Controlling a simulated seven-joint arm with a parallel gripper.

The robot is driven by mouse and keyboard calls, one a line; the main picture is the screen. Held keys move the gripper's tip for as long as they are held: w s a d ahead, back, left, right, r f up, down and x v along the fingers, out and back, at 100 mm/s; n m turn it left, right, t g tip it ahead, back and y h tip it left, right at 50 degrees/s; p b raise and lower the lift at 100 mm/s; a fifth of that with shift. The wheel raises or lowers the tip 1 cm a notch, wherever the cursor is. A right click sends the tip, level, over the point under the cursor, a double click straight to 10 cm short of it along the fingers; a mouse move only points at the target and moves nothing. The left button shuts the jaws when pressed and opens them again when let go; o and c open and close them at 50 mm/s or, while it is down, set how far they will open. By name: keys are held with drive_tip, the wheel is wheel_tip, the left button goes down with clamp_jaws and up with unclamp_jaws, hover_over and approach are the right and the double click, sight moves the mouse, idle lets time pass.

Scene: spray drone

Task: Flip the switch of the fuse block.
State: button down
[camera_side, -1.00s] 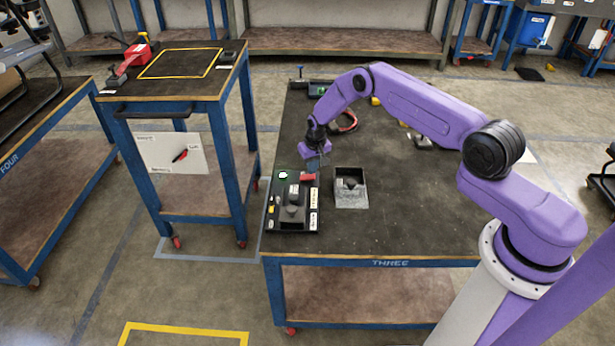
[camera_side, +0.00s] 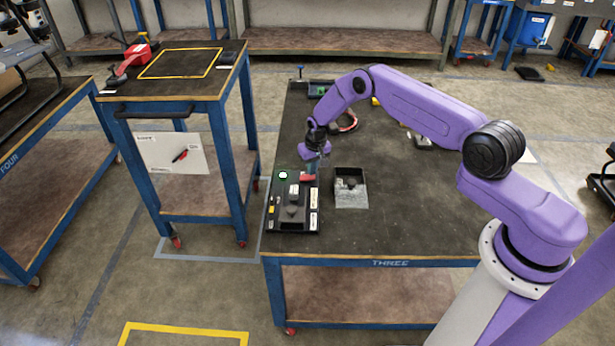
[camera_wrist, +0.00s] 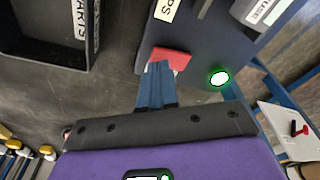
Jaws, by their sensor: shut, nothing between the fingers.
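The fuse block (camera_side: 278,222) is a dark panel lying at the left edge of the table, with a red switch (camera_side: 307,178) and a lit green lamp (camera_side: 283,175) at its far end. In the wrist view the panel (camera_wrist: 215,40) fills the upper right, with the red switch (camera_wrist: 172,53) and the glowing lamp (camera_wrist: 219,78). My gripper (camera_side: 311,172) points down over the far end of the block. Its blue fingers (camera_wrist: 160,66) are shut, empty, and overlap the red switch's near side; I cannot tell whether they touch it. They hide part of the switch.
An open grey parts box (camera_side: 350,200) stands just right of the block, and it shows in the wrist view (camera_wrist: 45,50). A red-and-black cable (camera_side: 347,123) lies behind my gripper. The table's front right is clear. A separate cart (camera_side: 180,100) stands to the left.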

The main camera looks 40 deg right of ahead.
drive_tip(key=shift+f, duration=0.7)
idle(0.4)
drive_tip(key=shift+r, duration=3.55)
